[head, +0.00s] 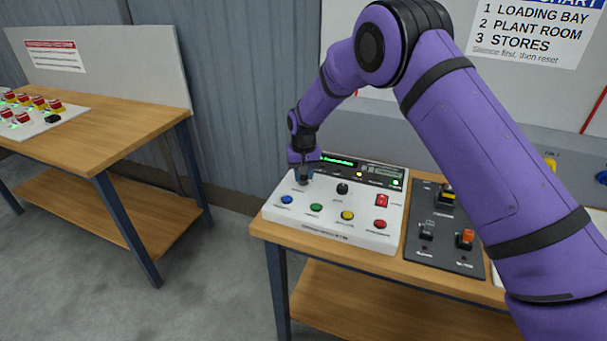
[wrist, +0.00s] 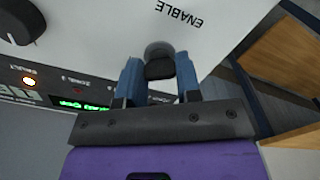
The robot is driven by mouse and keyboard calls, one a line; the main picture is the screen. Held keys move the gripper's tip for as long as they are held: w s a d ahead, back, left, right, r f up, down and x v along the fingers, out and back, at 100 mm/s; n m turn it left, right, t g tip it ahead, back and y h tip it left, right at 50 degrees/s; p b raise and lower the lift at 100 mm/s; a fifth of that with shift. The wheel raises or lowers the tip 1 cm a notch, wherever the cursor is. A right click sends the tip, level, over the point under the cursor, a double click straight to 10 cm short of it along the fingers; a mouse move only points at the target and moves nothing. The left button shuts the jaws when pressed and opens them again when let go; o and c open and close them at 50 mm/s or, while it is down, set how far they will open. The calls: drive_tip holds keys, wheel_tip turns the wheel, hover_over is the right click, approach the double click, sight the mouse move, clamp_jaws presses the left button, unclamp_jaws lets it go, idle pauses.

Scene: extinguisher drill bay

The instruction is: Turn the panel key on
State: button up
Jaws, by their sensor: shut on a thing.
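The white control panel (head: 330,234) lies on the wooden table, with a dark display strip along its back. My gripper (head: 304,180) points down at the panel's back left. In the wrist view my gripper (wrist: 160,75) has its two blue fingers shut on the panel key (wrist: 160,69), a dark piece on a grey round collar, beside the word ENABLE. The fingers hide much of the key, and its turn position cannot be read. In the head view my gripper covers the key.
A black knob (head: 342,188), a red switch (head: 381,200) and several coloured buttons, such as the green one (head: 316,208), sit close to my gripper. A dark switch plate (head: 440,255) lies to the right. Another table (head: 110,135) stands at left across open floor.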

drive_tip(key=shift+m, duration=0.4)
drive_tip(key=o, duration=0.9)
drive_tip(key=shift+r, duration=0.1)
wheel_tip(320, 180, up, 11)
drive_tip(key=shift+f, duration=0.2)
drive_tip(key=shift+d+r, duration=0.1)
